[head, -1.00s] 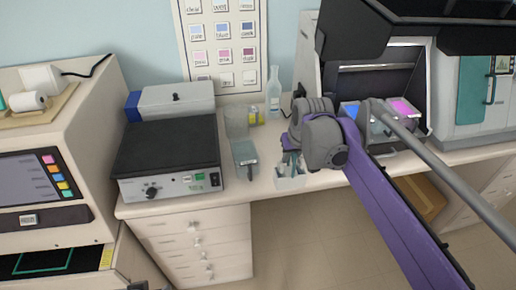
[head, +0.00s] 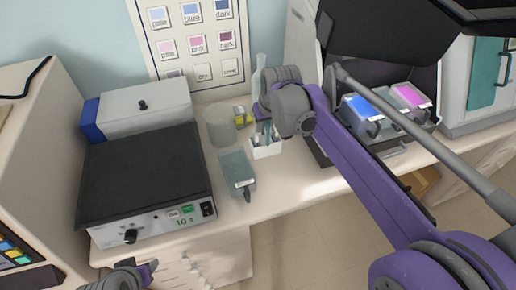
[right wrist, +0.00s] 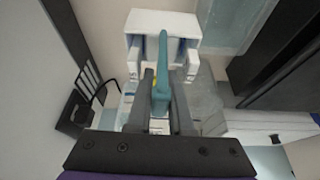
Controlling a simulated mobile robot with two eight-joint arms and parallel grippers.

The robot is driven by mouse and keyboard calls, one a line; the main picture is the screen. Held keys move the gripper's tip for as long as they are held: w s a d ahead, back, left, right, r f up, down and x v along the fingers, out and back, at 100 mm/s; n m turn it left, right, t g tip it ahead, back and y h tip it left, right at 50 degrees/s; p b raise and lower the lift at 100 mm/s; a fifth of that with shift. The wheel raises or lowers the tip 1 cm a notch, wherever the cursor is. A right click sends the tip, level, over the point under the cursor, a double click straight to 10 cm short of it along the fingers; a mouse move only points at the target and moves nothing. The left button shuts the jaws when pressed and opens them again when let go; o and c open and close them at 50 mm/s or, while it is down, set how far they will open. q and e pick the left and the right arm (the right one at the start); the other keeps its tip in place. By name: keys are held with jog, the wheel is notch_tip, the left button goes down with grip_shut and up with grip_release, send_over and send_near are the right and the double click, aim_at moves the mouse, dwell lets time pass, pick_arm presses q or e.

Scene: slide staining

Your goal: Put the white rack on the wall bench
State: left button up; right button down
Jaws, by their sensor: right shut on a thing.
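The white rack (head: 266,149) is a small white block with teal parts standing up from it. In the head view it is over the wall bench (head: 290,185), back from the front edge. I cannot tell if it touches the top. My right gripper (head: 268,122) is above it. In the right wrist view, the fingers (right wrist: 161,98) are shut around the teal upright handle (right wrist: 163,75) of the white rack (right wrist: 150,20). My left gripper (head: 150,270) shows only partly at the lower left, and its jaw gap is unclear.
A black-topped hot plate (head: 145,180) fills the left. Blue (head: 362,110) and pink (head: 408,97) jars stand right. Bare bench lies right of the rack.

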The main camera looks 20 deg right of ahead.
aim_at(265, 139)
jog(key=shift+s+f, duration=0.2)
jog(key=shift+f, duration=1.05)
jog(key=shift+w+f, duration=0.1)
jog(key=shift+f, duration=2.15)
jog(key=shift+f, duration=0.2)
jog(key=c, duration=0.8)
grip_release()
